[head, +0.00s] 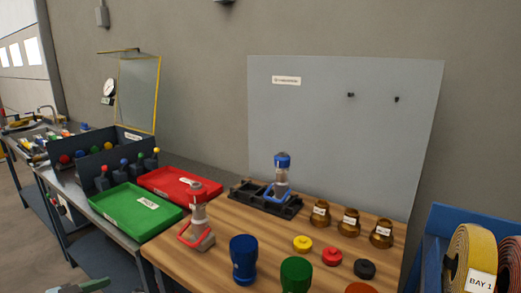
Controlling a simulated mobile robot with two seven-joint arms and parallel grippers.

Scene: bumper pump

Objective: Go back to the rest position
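A pump-like unit with a blue top (282,172) stands upright in a black fixture (253,199) at the back of the wooden table (220,268). A second grey unit with a red loop handle (198,215) stands at the table's left edge. A blue cup-shaped part (243,258) and a green one (296,275) stand at the front. Three labelled brown parts (349,222) stand in a row at the right. Yellow (302,243), red (332,256) and black (364,268) round pieces lie before them.
A green tray (120,222) and a red tray (172,182) lie on the grey bench at left, near dark bins (90,158). A grey panel (335,125) stands behind the table. A blue rack with rolls (440,230) is at right.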

